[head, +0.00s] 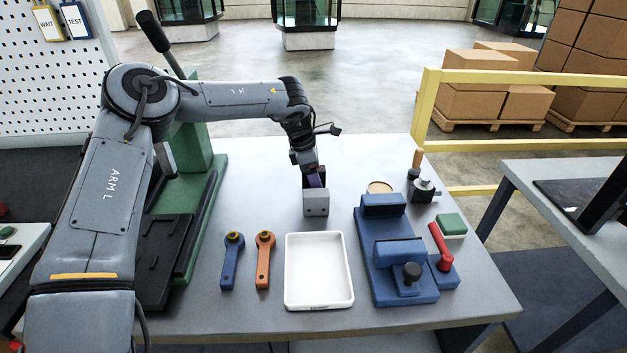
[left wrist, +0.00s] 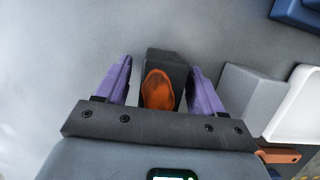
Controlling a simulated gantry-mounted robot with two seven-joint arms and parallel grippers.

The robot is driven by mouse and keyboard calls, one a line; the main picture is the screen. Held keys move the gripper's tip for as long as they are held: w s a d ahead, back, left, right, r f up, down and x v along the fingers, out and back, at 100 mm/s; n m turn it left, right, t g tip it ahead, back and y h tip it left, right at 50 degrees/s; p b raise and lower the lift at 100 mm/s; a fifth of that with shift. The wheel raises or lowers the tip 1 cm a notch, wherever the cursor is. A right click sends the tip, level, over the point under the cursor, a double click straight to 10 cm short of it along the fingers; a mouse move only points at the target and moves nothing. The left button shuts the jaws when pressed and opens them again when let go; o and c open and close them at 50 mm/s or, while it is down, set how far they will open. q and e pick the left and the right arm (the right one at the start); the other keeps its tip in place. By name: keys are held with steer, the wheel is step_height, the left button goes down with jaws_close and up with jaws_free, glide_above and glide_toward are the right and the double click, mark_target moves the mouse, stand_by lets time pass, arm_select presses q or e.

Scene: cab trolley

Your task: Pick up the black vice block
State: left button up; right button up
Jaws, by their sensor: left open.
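The black vice block (left wrist: 172,63) is a dark block with an orange oval patch in the left wrist view. My left gripper (left wrist: 160,82) is open, with a purple finger on each side of the block and gaps visible beside it. In the head view the left gripper (head: 315,180) points down behind a light grey block (head: 316,204), which hides most of the dark block. The grey block also shows just right of the fingers in the left wrist view (left wrist: 250,90). My right gripper is not in view.
A white tray (head: 319,272) lies in front of the grey block. A blue vice (head: 381,247) stands to the right, and blue (head: 231,262) and orange (head: 264,262) handled tools lie to the left. A green press (head: 193,150) stands at left. The table behind the gripper looks clear.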

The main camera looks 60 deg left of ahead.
arm_select(q)
jaws_close()
steer(key=shift+r, duration=0.1)
stand_by(0.4)
steer(key=shift+r, duration=0.25)
step_height(320, 180, up, 28)
steer(key=p, duration=1)
steer(key=shift+f, duration=0.25)
